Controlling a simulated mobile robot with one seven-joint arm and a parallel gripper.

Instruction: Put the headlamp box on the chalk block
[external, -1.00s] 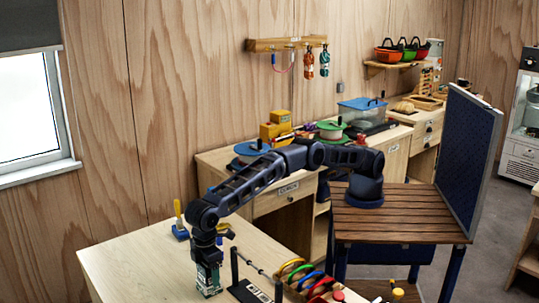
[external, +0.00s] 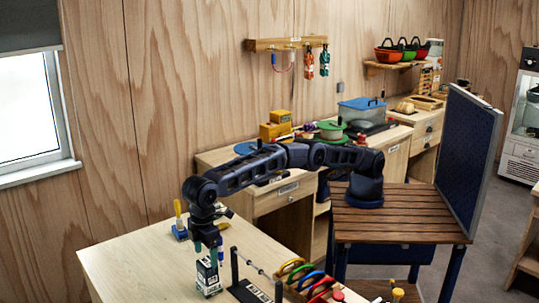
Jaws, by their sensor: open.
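A small upright box (external: 208,278), white with dark and green parts, stands at the front of the pale wooden table; I take it to be the headlamp box. My gripper (external: 209,253) points down directly above it, open, with its fingers at about the height of the box's top. The box is upright and not held. I cannot make out the chalk block separately, nor tell whether the box rests on it or on the tabletop.
A black rack (external: 250,282) with a metal bar stands close right of the box. Several coloured rings (external: 308,280) sit further right. A blue item with a yellow handle (external: 179,222) is at the table's back edge. The table's left part (external: 130,262) is clear.

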